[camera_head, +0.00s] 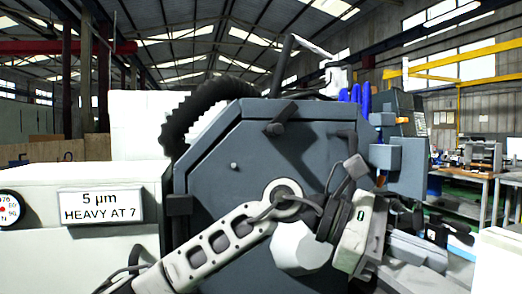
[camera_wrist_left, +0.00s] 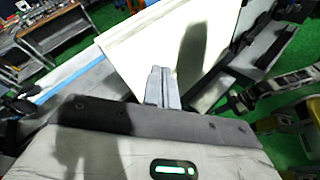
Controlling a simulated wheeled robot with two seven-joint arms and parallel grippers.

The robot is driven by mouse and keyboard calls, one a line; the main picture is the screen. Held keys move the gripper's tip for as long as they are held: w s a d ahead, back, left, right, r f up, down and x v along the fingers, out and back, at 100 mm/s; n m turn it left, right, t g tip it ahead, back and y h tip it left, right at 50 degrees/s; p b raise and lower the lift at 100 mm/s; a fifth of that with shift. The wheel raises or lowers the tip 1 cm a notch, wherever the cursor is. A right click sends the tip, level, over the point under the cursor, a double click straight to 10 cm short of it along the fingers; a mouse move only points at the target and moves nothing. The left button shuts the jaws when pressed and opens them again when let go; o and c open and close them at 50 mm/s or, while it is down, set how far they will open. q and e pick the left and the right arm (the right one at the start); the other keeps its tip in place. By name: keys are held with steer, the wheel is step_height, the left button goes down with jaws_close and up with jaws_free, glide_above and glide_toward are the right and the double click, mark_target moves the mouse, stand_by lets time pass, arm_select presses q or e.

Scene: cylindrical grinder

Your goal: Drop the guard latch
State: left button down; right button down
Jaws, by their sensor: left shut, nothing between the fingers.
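The dark blue-grey faceted guard (camera_head: 235,190) fills the middle of the head view. A short dark lever (camera_head: 280,118) sits on its upper front edge. Blue-grey blocks (camera_head: 383,157) stick out at its right side. I cannot tell for sure which of these is the latch. My left gripper (camera_head: 354,236) is in front of the guard's lower right part, and its arm crosses the guard from the lower left. In the left wrist view, the fingers of my left gripper (camera_wrist_left: 162,78) are together and empty, in front of a pale panel (camera_wrist_left: 165,45). My right gripper is not seen.
A black ribbed hose (camera_head: 195,110) curves behind the guard's upper left. A white housing with a sign (camera_head: 101,207) and a dial (camera_head: 10,208) stands at left. Blue posts (camera_head: 366,98) rise behind the guard's top right. A workbench (camera_head: 485,180) stands farther right.

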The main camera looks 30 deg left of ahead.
arm_select(q)
steer(key=s+a+r+t+y, duration=0.2)
steer(key=a+r+t+y, duration=0.45)
steer(key=a+r, duration=0.7)
steer(key=s+a+r+t+y, duration=0.2)
steer(key=a+r+t+y, duration=0.2)
steer(key=a+r+y, duration=0.95)
steer(key=h+p, duration=0.1)
steer(key=h, duration=0.2)
glide_toward(269, 127)
steer(key=w+a, duration=0.3)
steer(key=a, duration=0.1)
steer(key=w+d+f, duration=0.1)
steer(key=w+d+f+p, duration=0.1)
steer(key=shift+w+d, duration=0.25)
steer(key=shift+w, duration=0.1)
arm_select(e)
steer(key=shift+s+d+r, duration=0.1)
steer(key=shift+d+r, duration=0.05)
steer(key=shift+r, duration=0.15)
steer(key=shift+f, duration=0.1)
